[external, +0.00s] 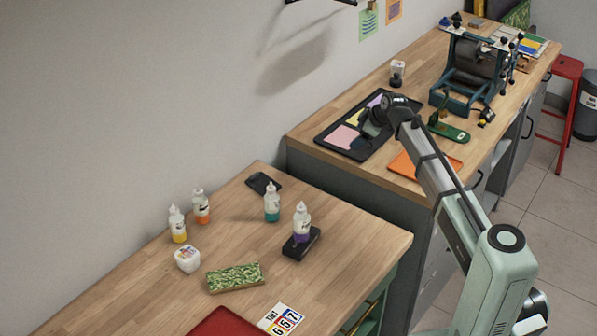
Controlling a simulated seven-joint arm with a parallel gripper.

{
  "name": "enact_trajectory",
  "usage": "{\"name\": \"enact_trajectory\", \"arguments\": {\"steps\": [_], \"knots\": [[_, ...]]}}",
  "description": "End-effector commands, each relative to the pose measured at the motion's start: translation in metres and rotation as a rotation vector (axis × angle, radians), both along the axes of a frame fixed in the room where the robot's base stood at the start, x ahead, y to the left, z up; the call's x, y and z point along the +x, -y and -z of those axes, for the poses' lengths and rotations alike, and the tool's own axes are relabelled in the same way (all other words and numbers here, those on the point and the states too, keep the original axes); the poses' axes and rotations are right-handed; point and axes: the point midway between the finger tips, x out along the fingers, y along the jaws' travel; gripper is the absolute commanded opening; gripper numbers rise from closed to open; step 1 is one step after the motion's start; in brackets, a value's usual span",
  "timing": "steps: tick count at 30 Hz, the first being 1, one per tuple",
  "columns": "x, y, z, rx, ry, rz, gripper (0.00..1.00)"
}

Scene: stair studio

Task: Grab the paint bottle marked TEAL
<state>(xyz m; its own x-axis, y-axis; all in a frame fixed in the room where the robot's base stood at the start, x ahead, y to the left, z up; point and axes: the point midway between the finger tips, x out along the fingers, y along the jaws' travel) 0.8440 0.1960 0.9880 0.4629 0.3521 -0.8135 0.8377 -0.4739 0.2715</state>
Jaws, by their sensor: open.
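A bottle with teal paint (272,203) stands upright on the nearer, lower wooden counter, left of the purple bottle; its label is too small to read. Other paint bottles there are yellow (178,225), orange (201,207) and purple (302,222). The purple one stands on a small black block (301,243). My gripper (366,131) is open over the black tray on the farther, higher counter, behind and to the right of the teal bottle. It is well apart from the bottles, and its fingers are small and dark here.
The raised edge of the farther counter (301,140) lies between my gripper and the bottles. A dark phone-like slab (263,184) lies behind the teal bottle. A green patterned block (235,277), white jar (187,259) and red tray (222,324) are nearer.

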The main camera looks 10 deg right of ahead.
Motion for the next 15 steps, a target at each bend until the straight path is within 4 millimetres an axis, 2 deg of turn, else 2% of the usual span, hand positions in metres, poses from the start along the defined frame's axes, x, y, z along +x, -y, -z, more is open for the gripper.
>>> {"name": "enact_trajectory", "arguments": {"steps": [1,3,8,15], "knots": [[-0.005,-0.027,-0.005,-0.017,-0.023,-0.044,0.79],[-0.017,-0.058,-0.010,-0.043,-0.059,-0.101,0.79],[-0.050,-0.125,-0.023,-0.112,-0.138,-0.225,0.79],[-0.110,-0.215,-0.046,-0.225,-0.249,-0.400,0.79]]}}
